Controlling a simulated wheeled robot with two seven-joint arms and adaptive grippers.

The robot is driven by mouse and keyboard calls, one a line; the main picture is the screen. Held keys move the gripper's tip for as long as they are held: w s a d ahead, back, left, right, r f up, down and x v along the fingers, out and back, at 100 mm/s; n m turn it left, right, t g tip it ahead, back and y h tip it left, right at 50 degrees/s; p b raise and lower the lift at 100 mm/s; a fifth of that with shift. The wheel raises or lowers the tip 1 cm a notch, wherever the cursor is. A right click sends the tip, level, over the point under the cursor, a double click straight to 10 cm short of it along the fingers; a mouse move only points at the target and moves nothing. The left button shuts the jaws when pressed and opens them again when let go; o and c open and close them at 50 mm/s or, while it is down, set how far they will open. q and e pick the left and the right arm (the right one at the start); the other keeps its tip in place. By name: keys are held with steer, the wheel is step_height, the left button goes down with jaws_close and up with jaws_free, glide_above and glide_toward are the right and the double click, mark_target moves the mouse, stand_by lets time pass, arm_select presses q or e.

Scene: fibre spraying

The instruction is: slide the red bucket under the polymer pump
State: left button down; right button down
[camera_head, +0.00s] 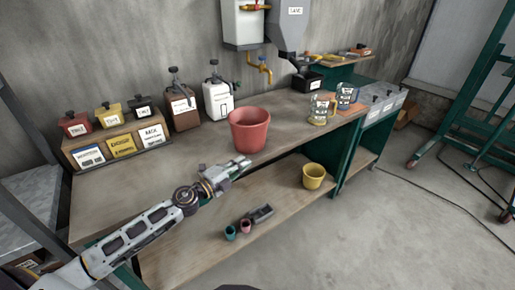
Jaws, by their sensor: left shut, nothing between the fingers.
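The red bucket (249,130) stands upright on the upper wooden worktop, near its front edge. My left gripper (241,164) is shut and empty, just in front of and slightly left of the bucket's base; I cannot tell whether it touches it. Two containers with pump-like tops stand behind the bucket to the left: a white one (217,101) and a brown one (182,108). Their labels are too small to read, so I cannot tell which is the polymer pump. The bucket is in front of the white one, to its right. My right gripper is not in view.
A yellow bucket (313,176) and small cups (230,232) are on the lower shelf (190,250). Two clear jugs (321,109) stand right on the worktop. A yellow tap (264,69) and grey hopper (290,22) hang behind. Labelled canisters (108,115) sit left on a wooden stand.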

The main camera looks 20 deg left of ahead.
arm_select(q)
steer(key=shift+d+f+m+g+h, duration=0.1)
steer(key=shift+f+m+g+h, duration=0.25)
steer(key=shift+m, duration=0.35)
steer(key=shift+w, duration=0.2)
